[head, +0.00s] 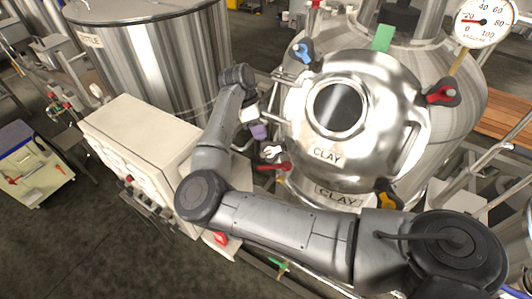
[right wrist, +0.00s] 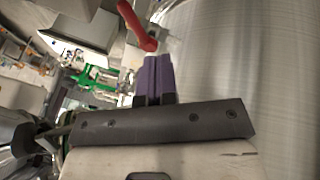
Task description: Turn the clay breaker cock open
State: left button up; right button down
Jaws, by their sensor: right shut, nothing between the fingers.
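The clay breaker (head: 300,110) is a shiny steel vessel with a round port and two "CLAY" labels. A red lever handle (head: 272,167) sits low at its left side and looks like its cock; the valve body is mostly hidden. In the right wrist view a red handle (right wrist: 137,25) slants just beyond my fingertips, with a visible gap in the picture. My right gripper (head: 260,131) has purple fingers, pressed together and empty, left of the vessel and above the red lever. It also shows in the right wrist view (right wrist: 157,72). My left gripper is in neither view.
The steel wall curves close beside my right gripper. A cream control box (head: 140,135) stands to the left, with a large "KETTLE" tank (head: 150,55) behind it. Blue (head: 303,52), red and yellow (head: 388,197) clamp knobs stick out around the vessel lid. Green pipework (right wrist: 90,78) lies beyond the fingers.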

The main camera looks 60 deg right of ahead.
aim_at(271, 167)
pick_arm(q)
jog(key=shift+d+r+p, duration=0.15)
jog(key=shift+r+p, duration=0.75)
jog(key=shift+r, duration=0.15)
pick_arm(e)
jog(key=s+a+f, duration=0.3)
jog(key=f, duration=0.2)
jog(key=shift+s+f, duration=0.15)
jog(key=shift+s, duration=0.1)
